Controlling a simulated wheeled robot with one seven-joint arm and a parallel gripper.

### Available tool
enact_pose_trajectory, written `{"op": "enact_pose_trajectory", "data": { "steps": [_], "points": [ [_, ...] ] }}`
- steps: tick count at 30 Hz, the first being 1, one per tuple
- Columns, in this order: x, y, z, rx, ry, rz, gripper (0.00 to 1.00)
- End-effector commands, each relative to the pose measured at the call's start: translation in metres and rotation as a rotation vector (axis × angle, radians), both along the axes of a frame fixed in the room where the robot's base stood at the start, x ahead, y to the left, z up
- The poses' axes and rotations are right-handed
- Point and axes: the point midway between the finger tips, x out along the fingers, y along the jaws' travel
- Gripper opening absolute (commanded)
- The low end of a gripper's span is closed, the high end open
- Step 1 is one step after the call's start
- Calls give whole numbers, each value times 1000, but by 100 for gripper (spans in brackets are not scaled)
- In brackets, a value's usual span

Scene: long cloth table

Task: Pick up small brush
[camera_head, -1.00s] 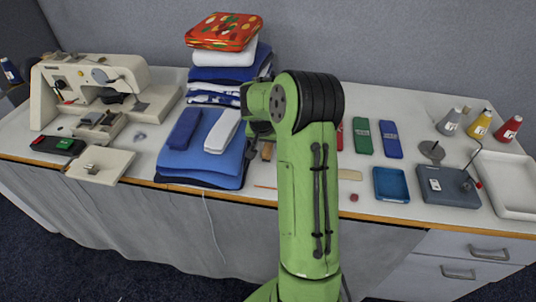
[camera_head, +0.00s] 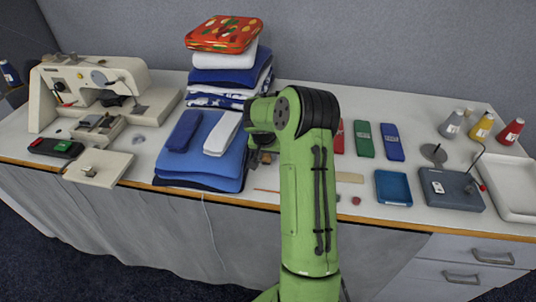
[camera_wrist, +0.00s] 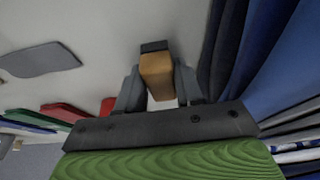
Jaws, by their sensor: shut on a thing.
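The small brush (camera_wrist: 157,73) shows in the wrist view as a tan wooden block with a dark band at its far end. My gripper (camera_wrist: 158,84) is shut on it, one grey finger on each side. In the head view my gripper (camera_head: 262,140) is just right of the blue folded cloths, mostly behind my green arm. Only a small brown bit of the brush shows there. I cannot tell whether the brush touches the table.
The blue folded stack (camera_head: 205,165) stands close to the left of my gripper. A thin stick (camera_head: 267,190) lies near the table's front edge. Red, green and blue flat cases (camera_head: 363,139) and a blue tray (camera_head: 393,187) lie to the right.

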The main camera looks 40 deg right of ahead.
Motion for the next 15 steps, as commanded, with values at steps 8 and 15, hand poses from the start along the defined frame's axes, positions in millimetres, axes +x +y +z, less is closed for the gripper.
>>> {"op": "enact_pose_trajectory", "data": {
  "steps": [8, 15],
  "points": [
    [0, 0, 8, -2, -1, 0, 6],
    [1, 0, 69, -4, -4, 0, 6]
  ]
}}
